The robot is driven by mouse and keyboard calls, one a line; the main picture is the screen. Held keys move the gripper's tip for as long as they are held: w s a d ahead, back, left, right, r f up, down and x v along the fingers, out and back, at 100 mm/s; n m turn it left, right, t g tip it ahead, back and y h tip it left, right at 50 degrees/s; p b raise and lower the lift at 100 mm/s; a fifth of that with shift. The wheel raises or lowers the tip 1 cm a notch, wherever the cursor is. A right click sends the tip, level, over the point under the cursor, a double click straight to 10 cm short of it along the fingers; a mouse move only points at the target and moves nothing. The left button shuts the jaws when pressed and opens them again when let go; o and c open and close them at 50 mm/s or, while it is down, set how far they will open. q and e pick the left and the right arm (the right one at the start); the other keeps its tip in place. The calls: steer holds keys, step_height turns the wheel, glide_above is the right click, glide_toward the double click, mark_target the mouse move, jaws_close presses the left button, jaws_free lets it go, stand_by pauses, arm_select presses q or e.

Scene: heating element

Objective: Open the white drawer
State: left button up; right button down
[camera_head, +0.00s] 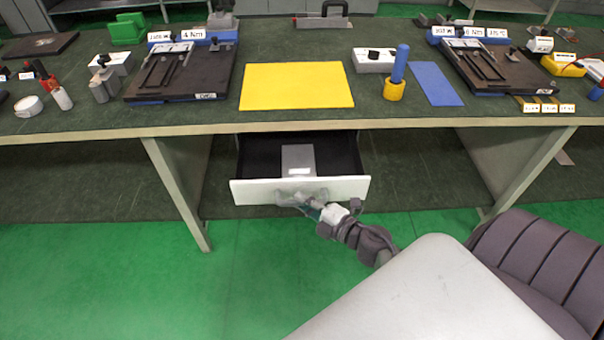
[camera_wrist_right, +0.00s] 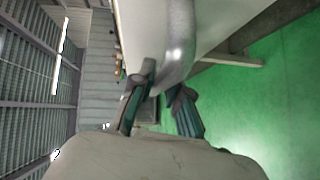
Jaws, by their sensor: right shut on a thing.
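The white drawer (camera_head: 345,187) under the workbench stands pulled out, with its dark inside showing and a grey box-like object (camera_head: 298,160) lying in it. My right gripper (camera_head: 305,203) is at the drawer's front, at the handle. In the right wrist view my right gripper (camera_wrist_right: 160,100) has its fingers on either side of the curved metal handle (camera_wrist_right: 178,45), shut on it. The white drawer front (camera_wrist_right: 220,20) shows behind the handle there. My left gripper is in neither view.
The workbench (camera_head: 300,122) above the drawer carries a yellow mat (camera_head: 296,86), a blue mat (camera_head: 436,84), a yellow holder (camera_head: 393,90) with a blue handle, and two dark fixtures. Bench legs (camera_head: 178,190) stand to either side of the drawer. Green floor (camera_head: 260,260) in front is clear.

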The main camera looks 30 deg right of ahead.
steer(key=s+a, duration=0.3)
steer(key=s, duration=0.3)
steer(key=shift+s+a, duration=0.2)
steer(key=shift+a, duration=0.2)
steer(key=c, duration=1.1)
jaws_free()
steer(key=shift+c, duration=0.2)
steer(key=v, duration=1.2)
